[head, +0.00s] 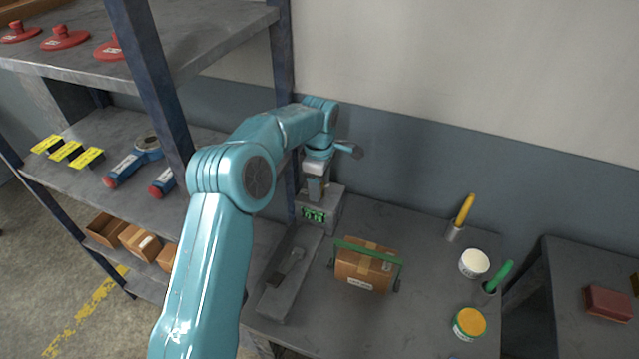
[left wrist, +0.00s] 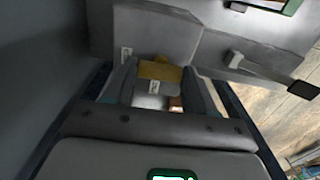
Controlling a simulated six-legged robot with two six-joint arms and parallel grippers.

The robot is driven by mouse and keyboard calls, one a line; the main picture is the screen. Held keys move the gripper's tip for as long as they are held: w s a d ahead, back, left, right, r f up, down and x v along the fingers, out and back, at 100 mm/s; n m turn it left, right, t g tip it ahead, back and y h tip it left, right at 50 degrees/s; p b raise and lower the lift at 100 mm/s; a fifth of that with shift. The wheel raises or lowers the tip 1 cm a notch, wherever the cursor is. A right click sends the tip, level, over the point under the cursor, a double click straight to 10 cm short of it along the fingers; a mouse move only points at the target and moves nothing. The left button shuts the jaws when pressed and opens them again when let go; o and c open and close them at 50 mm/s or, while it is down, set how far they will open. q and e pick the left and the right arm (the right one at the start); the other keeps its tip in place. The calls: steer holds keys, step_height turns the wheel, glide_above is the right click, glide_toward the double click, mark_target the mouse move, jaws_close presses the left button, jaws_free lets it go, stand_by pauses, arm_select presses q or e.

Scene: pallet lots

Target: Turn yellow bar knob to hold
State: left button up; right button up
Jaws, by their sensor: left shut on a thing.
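The yellow bar knob (left wrist: 160,71) shows in the left wrist view, on the face of a grey box (left wrist: 150,35). My left gripper (left wrist: 161,88) has its fingers on either side of the knob and is shut on it. Small white labels (left wrist: 126,54) sit near the knob; their writing is too small to read. The knob is hidden there behind the gripper. My right gripper is not in view.
A grey lever unit (head: 287,280) and a brown carton (head: 362,268) under a green bar share the table (head: 410,225). Tubs (head: 474,263) and handled tools (head: 464,210) stand at right. A loaded shelf rack (head: 150,75) is close on the left.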

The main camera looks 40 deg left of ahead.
arm_select(q)
steer(key=shift+a, duration=0.1)
steer(key=o, duration=1)
steer(key=shift+o, duration=0.2)
steer(key=shift+r, duration=0.3)
step_height(320, 180, up, 8)
steer(key=shift+f, duration=0.15)
step_height(320, 180, up, 8)
steer(key=p, duration=0.2)
steer(key=shift+p, duration=0.35)
